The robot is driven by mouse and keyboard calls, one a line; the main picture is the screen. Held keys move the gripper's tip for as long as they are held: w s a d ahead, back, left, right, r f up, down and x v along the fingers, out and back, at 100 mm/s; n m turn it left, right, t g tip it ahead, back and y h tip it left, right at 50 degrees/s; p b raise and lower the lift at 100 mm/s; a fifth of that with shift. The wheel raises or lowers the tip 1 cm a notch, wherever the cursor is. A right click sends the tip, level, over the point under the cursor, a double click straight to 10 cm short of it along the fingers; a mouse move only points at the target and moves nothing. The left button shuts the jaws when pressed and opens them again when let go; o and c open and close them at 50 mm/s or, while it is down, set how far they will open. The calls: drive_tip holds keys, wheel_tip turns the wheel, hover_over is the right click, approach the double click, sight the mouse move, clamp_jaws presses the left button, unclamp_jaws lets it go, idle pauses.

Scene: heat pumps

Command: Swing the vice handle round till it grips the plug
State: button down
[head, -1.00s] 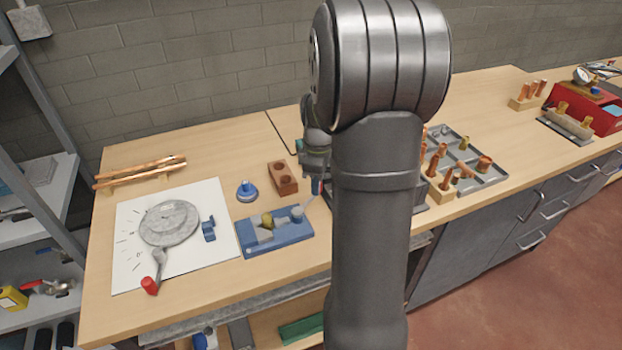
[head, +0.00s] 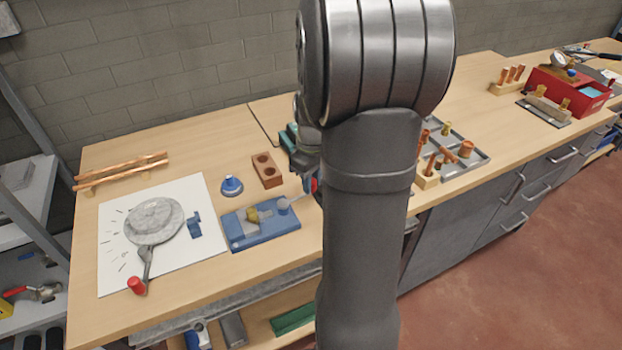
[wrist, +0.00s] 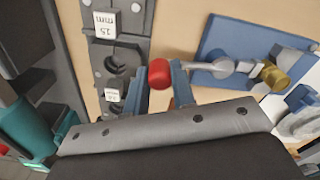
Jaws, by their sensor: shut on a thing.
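The vice (head: 259,232) is a blue plate on the bench with grey jaws and a pivot on top. The brass-yellow plug (head: 253,215) sits by the grey jaws; it also shows in the wrist view (wrist: 273,77). The grey vice handle (wrist: 197,66) runs left from the pivot to a red knob (wrist: 160,73). My gripper (wrist: 160,86) has its blue fingers either side of that knob and is shut on it. In the head view my gripper is mostly hidden behind my arm. Whether the jaws touch the plug cannot be told.
A white sheet (head: 112,268) with a round grey clamp and red-tipped lever lies left of the vice. A blue-topped piece (head: 231,186) and a brown two-hole block (head: 267,170) stand behind it. A dark size-marked block (wrist: 120,62) lies close left of my gripper.

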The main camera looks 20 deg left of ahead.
drive_tip(key=shift+s+d+f, duration=0.1)
drive_tip(key=shift+s+d, duration=0.1)
drive_tip(key=c, duration=1.2)
unclamp_jaws()
drive_tip(key=shift+w+a+r, duration=0.1)
drive_tip(key=shift+r, duration=0.45)
wheel_tip(320, 180, up, 16)
drive_tip(key=shift+r, duration=0.25)
drive_tip(key=shift+f, duration=0.1)
